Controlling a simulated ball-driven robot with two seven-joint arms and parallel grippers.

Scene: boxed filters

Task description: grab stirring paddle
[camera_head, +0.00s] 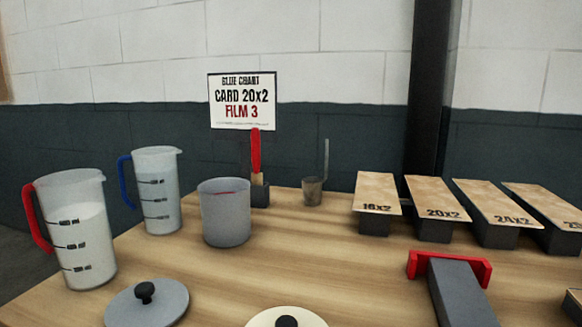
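The stirring paddle (256,152) stands upright in the head view with its red part up. A short tan part shows below the red. Its lower end goes into a small dark holder (260,195) at the back of the table, behind and right of the grey pot (225,215). The pot partly hides the holder. Neither of my grippers shows in this view.
Two measuring jugs (77,235) (157,195) stand at left. Two lids (147,303) (275,318) lie in front. A ladle-like cup (313,190) is right of the paddle. Several labelled boards (377,190) and a red-ended grey block (458,285) stand at right. The table (330,255) is bare mid-front.

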